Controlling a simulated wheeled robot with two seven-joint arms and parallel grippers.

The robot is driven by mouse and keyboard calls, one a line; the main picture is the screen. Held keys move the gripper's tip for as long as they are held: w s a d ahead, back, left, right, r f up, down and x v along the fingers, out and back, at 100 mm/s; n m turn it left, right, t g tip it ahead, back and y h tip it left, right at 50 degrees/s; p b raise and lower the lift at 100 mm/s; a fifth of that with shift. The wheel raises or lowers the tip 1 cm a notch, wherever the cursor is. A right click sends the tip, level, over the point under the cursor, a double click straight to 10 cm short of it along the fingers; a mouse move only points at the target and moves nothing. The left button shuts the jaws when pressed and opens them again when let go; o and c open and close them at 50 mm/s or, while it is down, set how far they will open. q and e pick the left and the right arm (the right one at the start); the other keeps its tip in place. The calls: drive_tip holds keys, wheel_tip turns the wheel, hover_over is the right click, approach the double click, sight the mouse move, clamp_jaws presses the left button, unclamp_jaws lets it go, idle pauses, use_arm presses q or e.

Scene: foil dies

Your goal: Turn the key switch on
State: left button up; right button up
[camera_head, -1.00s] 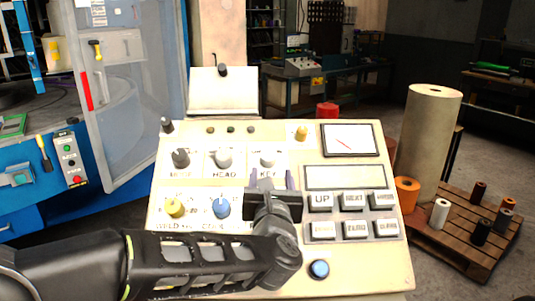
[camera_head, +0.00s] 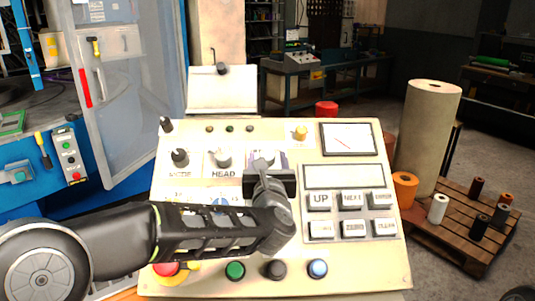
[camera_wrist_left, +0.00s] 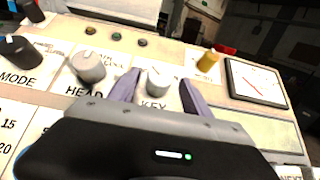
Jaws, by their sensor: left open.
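The key switch is a light grey knob (camera_head: 264,159) above the label KEY, on a cream control panel (camera_head: 290,275). In the left wrist view the key knob (camera_wrist_left: 157,82) stands between the two purple fingers of my left gripper (camera_wrist_left: 160,90). The left gripper (camera_head: 267,160) is open, with one finger on each side of the knob. I cannot tell whether either finger touches it. My left arm covers part of the lower left of the panel. My right gripper is not in view.
The HEAD knob (camera_head: 223,159) and the dark MODE knob (camera_head: 180,157) are to the left. A yellow knob (camera_head: 300,133) and a meter (camera_head: 348,139) are to the right. Buttons lie below, including a red one (camera_head: 166,269) and a blue one (camera_head: 317,268).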

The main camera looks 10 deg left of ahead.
use_arm(q)
drive_tip(key=shift+w+a, duration=0.15)
drive_tip(key=shift+w, duration=0.5)
clamp_jaws()
